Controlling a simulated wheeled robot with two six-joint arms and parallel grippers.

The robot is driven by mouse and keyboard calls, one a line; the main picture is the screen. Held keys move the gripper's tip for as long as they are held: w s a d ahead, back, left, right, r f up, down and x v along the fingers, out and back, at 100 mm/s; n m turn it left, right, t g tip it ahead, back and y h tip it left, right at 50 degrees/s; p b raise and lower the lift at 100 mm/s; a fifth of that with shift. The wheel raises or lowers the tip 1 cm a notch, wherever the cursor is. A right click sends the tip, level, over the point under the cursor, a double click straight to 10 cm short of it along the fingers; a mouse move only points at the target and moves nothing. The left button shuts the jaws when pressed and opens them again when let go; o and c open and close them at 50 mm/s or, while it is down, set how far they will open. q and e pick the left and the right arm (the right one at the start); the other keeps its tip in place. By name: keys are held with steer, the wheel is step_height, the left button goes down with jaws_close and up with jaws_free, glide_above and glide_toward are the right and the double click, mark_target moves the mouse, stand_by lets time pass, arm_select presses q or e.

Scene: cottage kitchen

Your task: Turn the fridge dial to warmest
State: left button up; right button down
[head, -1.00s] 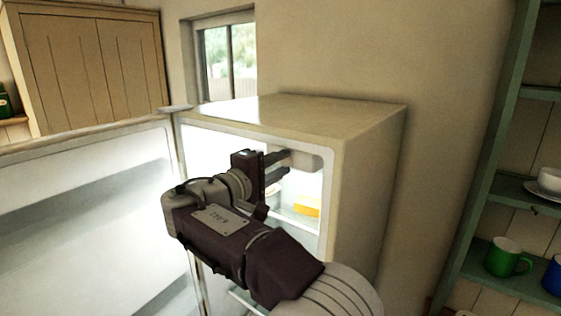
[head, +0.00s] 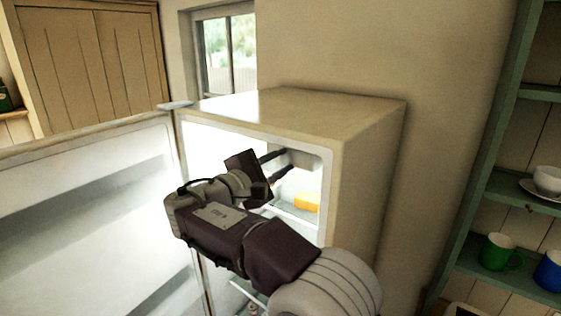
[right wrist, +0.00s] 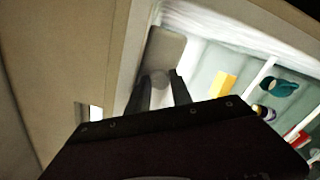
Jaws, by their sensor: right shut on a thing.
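The fridge (head: 372,150) stands open against the wall. A pale dial housing (head: 302,158) is on its upper inside wall, and it also shows in the right wrist view (right wrist: 165,52). My right gripper (head: 284,162) reaches into the top of the fridge. Its two dark fingers are closed on the round, pale dial (right wrist: 160,79), one on each side, as the right wrist view (right wrist: 162,88) shows. The fingers and their shadow hide most of the dial, and I cannot read any mark on it. My left gripper is not in view.
The open fridge door (head: 85,220) fills the left. A yellow item (head: 306,202) sits on a fridge shelf below the gripper. A green shelf unit with a green mug (head: 497,252) and a blue mug (head: 550,271) stands at the right.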

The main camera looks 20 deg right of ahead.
steer(key=shift+f, duration=0.15)
steer(key=c, duration=1.1)
jaws_free()
steer(key=shift+c, duration=0.2)
